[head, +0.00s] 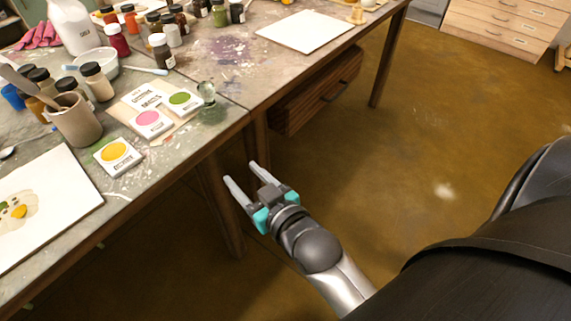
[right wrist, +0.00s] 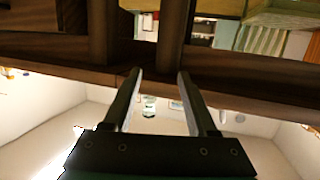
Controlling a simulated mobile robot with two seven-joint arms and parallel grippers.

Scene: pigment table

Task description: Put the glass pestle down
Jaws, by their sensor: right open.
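The glass pestle (head: 206,92) is a small clear glass piece with a rounded top. It stands on the paint-stained table near its front edge, just right of the colour cards. In the right wrist view, a clear glass piece that looks like the pestle (right wrist: 149,107) shows beyond the table edge, between the fingers in the picture. My right gripper (head: 243,177) is open and empty. It is off the table, in front of the edge and apart from the pestle. My left gripper is in neither view.
Yellow, pink and green pigment cards (head: 118,157) lie left of the pestle. A brush pot (head: 76,122), several jars and a white sheet (head: 40,208) stand or lie further left. A white board (head: 305,31) lies at the back. The stained tabletop (head: 225,65) behind the pestle is clear.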

